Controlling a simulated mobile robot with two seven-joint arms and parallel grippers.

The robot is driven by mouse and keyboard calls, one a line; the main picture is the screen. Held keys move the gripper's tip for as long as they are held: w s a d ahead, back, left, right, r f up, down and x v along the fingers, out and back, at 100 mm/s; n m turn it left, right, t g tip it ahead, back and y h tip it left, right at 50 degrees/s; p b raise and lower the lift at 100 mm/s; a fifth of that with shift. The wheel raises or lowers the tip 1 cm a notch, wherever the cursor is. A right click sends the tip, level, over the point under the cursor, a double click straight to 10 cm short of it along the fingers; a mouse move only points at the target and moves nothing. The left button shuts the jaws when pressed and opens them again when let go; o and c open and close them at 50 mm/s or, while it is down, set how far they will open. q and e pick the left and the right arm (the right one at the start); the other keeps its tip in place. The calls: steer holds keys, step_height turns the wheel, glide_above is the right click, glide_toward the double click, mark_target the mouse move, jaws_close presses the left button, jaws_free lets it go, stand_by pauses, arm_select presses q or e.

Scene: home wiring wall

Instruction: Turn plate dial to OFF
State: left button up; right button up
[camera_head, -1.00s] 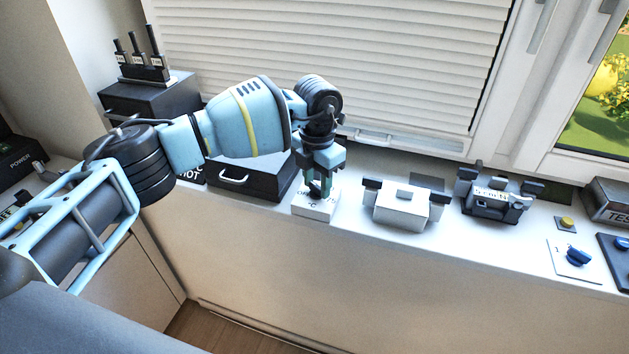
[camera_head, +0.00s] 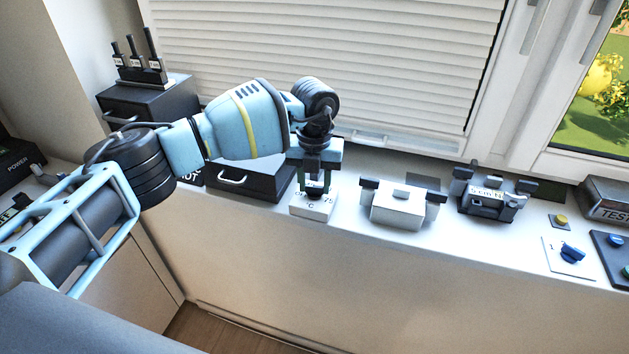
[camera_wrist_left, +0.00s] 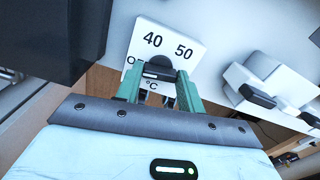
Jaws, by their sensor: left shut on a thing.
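The plate dial is a small white block (camera_head: 313,207) on the sill, with a dark knob (camera_wrist_left: 158,70) on its face. In the left wrist view the white plate (camera_wrist_left: 146,34) carries the marks 40, 50 and °C, and a partly covered mark that starts with O at its left. My left gripper (camera_head: 316,190) points down at the plate. In the left wrist view its green fingers (camera_wrist_left: 158,84) stand on both sides of the knob, shut on it. The knob's exact pointing is hard to tell. My right gripper is in neither view.
A dark box with a handle (camera_head: 250,178) stands just left of the plate. A white device (camera_head: 398,208) and a dark device (camera_head: 490,196) stand to the right. Farther right is a blue knob on a white plate (camera_head: 558,262). A blind hangs behind.

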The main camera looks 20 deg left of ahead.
mark_target(315, 186)
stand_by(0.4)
arm_select(q)
steer(key=o, duration=1)
steer(key=shift+r, duration=3.9)
